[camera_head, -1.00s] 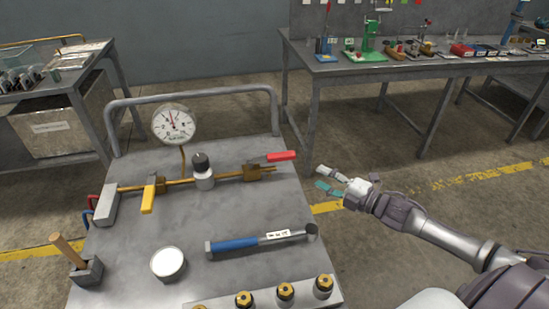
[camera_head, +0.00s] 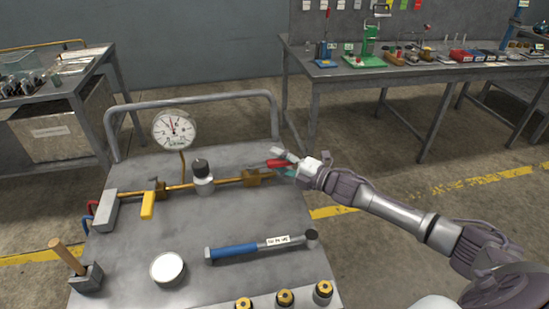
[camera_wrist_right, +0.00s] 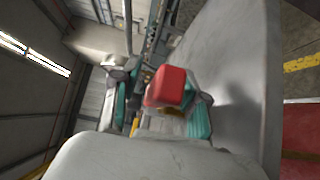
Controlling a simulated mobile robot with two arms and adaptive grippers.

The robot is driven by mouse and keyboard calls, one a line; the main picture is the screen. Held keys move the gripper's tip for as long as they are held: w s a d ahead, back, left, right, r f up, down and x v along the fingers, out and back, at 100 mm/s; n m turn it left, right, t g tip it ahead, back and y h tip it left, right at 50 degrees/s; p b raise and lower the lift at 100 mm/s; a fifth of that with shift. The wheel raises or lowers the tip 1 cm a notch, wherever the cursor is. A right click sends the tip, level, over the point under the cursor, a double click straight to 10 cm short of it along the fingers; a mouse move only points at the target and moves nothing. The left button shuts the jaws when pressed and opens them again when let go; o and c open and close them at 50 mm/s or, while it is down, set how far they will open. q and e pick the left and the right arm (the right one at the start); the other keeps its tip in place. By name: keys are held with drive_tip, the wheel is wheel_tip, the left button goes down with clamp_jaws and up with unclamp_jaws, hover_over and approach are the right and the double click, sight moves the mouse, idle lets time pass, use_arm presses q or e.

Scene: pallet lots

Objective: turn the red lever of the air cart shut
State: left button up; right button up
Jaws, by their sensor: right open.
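The air cart (camera_head: 180,232) has a grey top with a brass pipe (camera_head: 230,181) running across it. The red lever (camera_head: 277,164) sits at the pipe's right end and lies roughly along the pipe. My right gripper (camera_head: 284,162) is open at the lever's outer end, with its fingers on either side of it. In the right wrist view the lever's red end (camera_wrist_right: 170,86) shows between the open fingers (camera_wrist_right: 160,100). I cannot tell whether the fingers touch it. My left gripper is not in view.
A pressure gauge (camera_head: 174,130), a yellow lever (camera_head: 148,205) and a grey-black knob (camera_head: 203,171) stand along the pipe. A blue-handled wrench (camera_head: 236,250), a white-topped round tin (camera_head: 167,268) and a hammer-like tool (camera_head: 68,256) are nearer. A workbench (camera_head: 400,70) stands behind.

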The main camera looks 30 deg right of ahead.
drive_tip(key=shift+w+a, duration=0.35)
drive_tip(key=shift+w, duration=0.2)
clamp_jaws()
